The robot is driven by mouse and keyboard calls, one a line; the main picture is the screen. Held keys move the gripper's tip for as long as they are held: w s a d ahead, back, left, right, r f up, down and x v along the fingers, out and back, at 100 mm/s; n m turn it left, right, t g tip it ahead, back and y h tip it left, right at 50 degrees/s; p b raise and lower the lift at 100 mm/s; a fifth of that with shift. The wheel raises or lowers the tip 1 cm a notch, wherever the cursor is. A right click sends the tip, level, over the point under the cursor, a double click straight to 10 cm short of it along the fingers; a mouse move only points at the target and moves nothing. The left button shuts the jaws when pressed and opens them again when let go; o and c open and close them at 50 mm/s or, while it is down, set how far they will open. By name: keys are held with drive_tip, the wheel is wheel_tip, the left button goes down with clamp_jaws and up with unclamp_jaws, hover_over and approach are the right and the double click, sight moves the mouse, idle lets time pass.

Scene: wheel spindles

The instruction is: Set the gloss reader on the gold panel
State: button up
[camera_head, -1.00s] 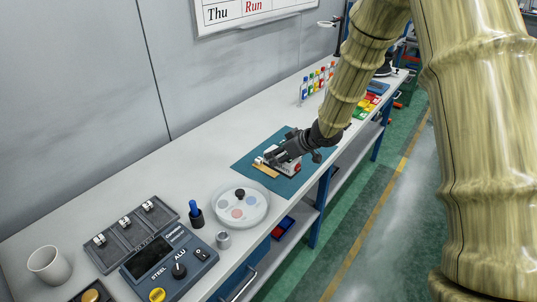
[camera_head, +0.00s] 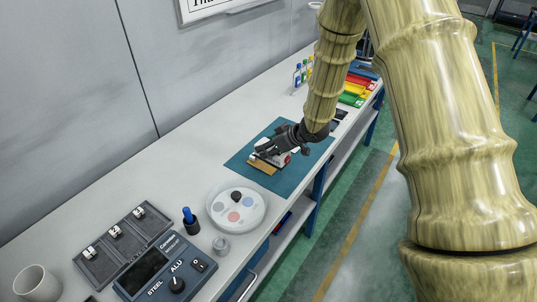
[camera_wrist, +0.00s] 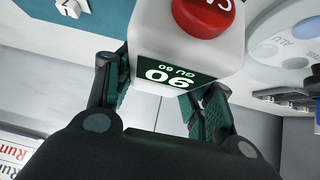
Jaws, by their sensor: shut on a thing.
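The gloss reader is a white block with a red button and a dark display reading 90 GU 60; it shows large in the wrist view (camera_wrist: 185,45). My gripper (camera_wrist: 160,95) is shut on it, with a finger on each side. In the head view the reader (camera_head: 281,160) is partly hidden under my gripper (camera_head: 272,150). The gold panel (camera_head: 262,168) lies on the blue mat (camera_head: 290,184), its near strip showing just in front of the reader. I cannot tell whether the reader touches the panel.
A round white tray with coloured discs (camera_head: 221,220) stands near the mat. Bottles (camera_head: 298,75) and coloured bins (camera_head: 355,92) stand farther back.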

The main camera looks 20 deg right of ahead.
drive_tip(key=w+f, duration=0.2)
drive_tip(key=f, duration=0.1)
drive_tip(key=w+f, duration=0.1)
drive_tip(key=shift+a+f+p, duration=0.15)
drive_tip(key=shift+f+p, duration=0.1)
drive_tip(key=shift+p, duration=0.15)
drive_tip(key=shift+c, duration=0.7)
drive_tip(key=shift+s+f, duration=0.1)
drive_tip(key=shift+f, duration=0.2)
drive_tip(key=shift+s+f, duration=0.25)
drive_tip(key=shift+s, duration=0.45)
clamp_jaws()
drive_tip(key=shift+w+f, duration=0.4)
drive_tip(key=shift+w, duration=0.1)
drive_tip(key=o, duration=1.4)
unclamp_jaws()
drive_tip(key=shift+o, duration=1.3)
drive_tip(key=shift+s+r, duration=0.2)
drive_tip(key=shift+w, duration=0.15)
